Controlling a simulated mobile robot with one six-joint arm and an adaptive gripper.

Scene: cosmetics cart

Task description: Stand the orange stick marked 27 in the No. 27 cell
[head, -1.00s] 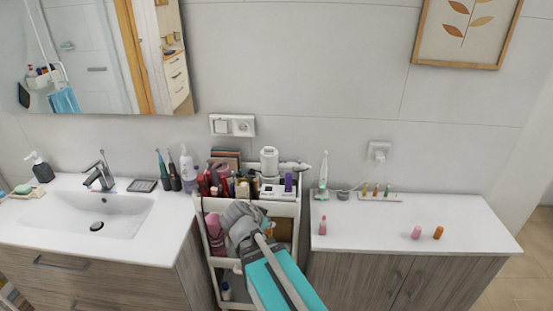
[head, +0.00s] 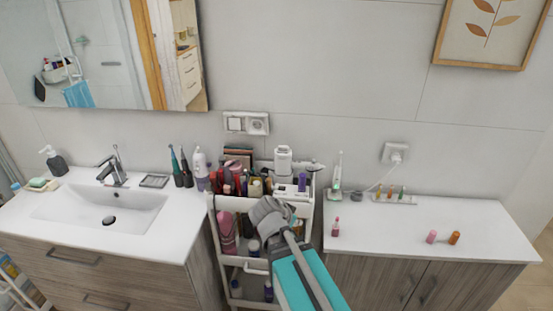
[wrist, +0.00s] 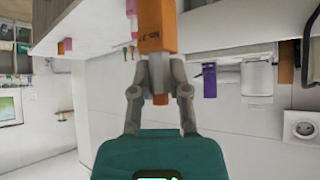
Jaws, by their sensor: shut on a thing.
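In the wrist view an orange stick (wrist: 157,28) with "No. 2" readable, the rest of the mark unclear, is between the fingers of my gripper (wrist: 157,78). My gripper is shut on it. In the head view my gripper (head: 272,212) is in front of the cart's top tier, and I cannot make out the stick there. A small white organizer (head: 284,193) stands on the cart top with a purple stick (head: 302,181) upright at its right.
Cosmetics crowd the left of the cart (head: 224,203). A sink (head: 105,208) is at the left.

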